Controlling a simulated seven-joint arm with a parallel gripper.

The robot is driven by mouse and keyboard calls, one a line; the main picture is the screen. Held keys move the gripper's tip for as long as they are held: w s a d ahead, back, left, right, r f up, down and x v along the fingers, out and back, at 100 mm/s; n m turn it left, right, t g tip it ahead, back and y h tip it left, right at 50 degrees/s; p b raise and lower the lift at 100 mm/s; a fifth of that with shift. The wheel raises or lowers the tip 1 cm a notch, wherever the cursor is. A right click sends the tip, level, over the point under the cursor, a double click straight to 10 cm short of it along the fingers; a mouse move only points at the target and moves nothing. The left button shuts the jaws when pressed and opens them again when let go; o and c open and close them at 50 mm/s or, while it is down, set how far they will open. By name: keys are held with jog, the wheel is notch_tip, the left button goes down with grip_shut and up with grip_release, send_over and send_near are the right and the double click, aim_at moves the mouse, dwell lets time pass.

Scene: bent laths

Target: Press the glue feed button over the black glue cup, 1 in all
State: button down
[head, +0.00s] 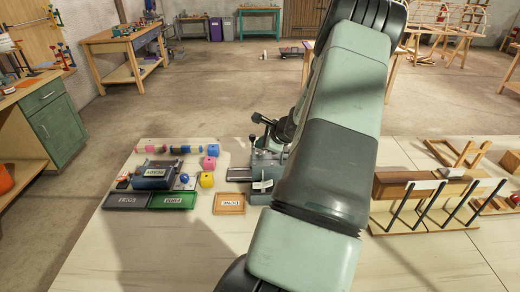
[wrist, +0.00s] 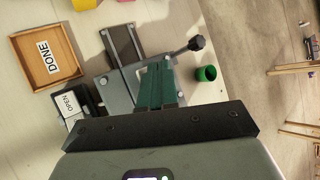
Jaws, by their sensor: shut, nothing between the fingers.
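My gripper (wrist: 156,68) shows in the wrist view as two dark green fingers, closed together and empty. They point at a grey metal fixture (wrist: 117,92) with a black-knobbed lever (wrist: 196,43). A small green cup (wrist: 206,73) stands to the right of the fingers, apart from them. I cannot make out a black glue cup or its feed button in either view.
A wooden tray marked DONE (head: 229,204) lies left of the fixture. Wooden racks (head: 425,208) fill the right. The front left table is clear.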

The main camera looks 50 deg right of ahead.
aim_at(262, 152)
jog(key=shift+s+f, duration=0.1)
jog(key=shift+f, duration=0.75)
dwell(0.7)
jog(key=shift+r, duration=0.15)
jog(key=shift+a+r, duration=0.15)
jog(key=shift+r, duration=0.9)
jog(key=shift+r, duration=2.6)
